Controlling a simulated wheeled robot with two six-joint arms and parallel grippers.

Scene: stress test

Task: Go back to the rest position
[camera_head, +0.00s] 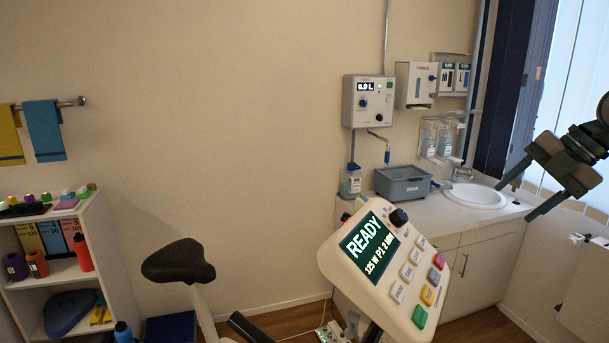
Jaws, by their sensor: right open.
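My right gripper (522,191) is at the right side of the head view, raised in front of the window. Its two dark fingers point down and left and stand wide apart, with nothing between them. Behind it in the picture are the window blind and the counter's right end. My left gripper does not show.
A console (387,270) with a screen reading READY stands low in the middle, near a dark bike saddle (178,261). A counter (420,203) with a sink (475,195) and a grey basin (403,184) lies behind. A shelf (62,212) stands left.

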